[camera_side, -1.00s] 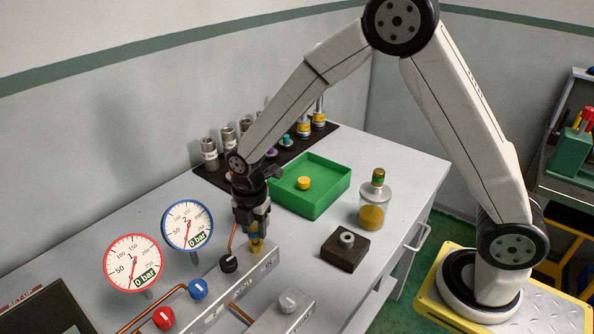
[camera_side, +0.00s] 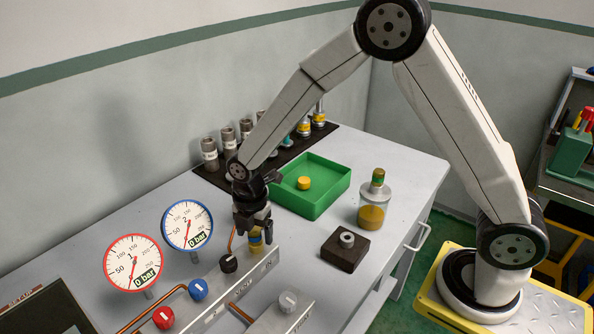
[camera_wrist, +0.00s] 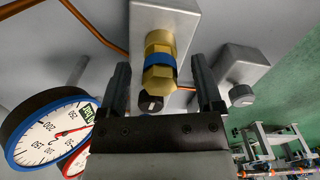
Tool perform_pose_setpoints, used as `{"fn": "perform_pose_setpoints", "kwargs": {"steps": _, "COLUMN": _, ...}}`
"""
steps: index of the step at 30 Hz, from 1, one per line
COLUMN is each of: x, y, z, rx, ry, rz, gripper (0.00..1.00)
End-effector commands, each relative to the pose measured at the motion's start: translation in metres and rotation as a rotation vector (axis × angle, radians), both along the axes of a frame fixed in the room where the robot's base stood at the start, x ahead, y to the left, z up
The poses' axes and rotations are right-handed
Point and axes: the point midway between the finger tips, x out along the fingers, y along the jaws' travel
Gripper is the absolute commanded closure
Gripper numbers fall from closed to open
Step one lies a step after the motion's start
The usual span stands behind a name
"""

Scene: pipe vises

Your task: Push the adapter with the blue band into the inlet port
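The brass adapter with the blue band (camera_wrist: 160,64) stands on the grey metal block (camera_wrist: 180,15); in the side view the adapter (camera_side: 256,241) is upright at the block's back end. The inlet port is hidden under it, so I cannot tell how deep it sits. My gripper (camera_side: 254,226) is directly above, pointing down. In the wrist view my gripper (camera_wrist: 160,70) is open, with one finger on each side of the adapter and a visible gap to both.
Two round gauges (camera_side: 134,262) (camera_side: 187,225) stand left of the block, both reading 0 bar. A black knob (camera_side: 229,262) is close to the adapter. A green tray (camera_side: 321,195) holds a yellow part. A bottle (camera_side: 371,215) and a dark block (camera_side: 344,256) stand to the right.

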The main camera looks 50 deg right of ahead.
Motion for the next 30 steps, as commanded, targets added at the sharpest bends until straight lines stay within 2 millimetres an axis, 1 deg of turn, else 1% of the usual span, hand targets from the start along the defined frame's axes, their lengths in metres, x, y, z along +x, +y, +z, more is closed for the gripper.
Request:
{"fn": "perform_pose_setpoints", "kwargs": {"steps": 8, "x": 0.000, "y": 0.000, "z": 0.000, "rx": 0.000, "ry": 0.001, "rz": 0.000, "gripper": 0.16}}
{"fn": "perform_pose_setpoints", "kwargs": {"steps": 14, "x": 0.000, "y": 0.000, "z": 0.008, "rx": 0.000, "ry": 0.000, "rz": 0.000, "gripper": 0.16}}
{"fn": "perform_pose_setpoints", "kwargs": {"steps": 20, "x": 0.000, "y": 0.000, "z": 0.029, "rx": 0.001, "ry": -0.003, "rz": 0.000, "gripper": 0.16}}
{"fn": "perform_pose_setpoints", "kwargs": {"steps": 27, "x": 0.001, "y": 0.000, "z": 0.059, "rx": 0.001, "ry": -0.003, "rz": 0.000, "gripper": 0.16}}
{"fn": "perform_pose_setpoints", "kwargs": {"steps": 30, "x": 0.001, "y": 0.000, "z": 0.069, "rx": 0.001, "ry": -0.003, "rz": 0.000, "gripper": 0.16}}
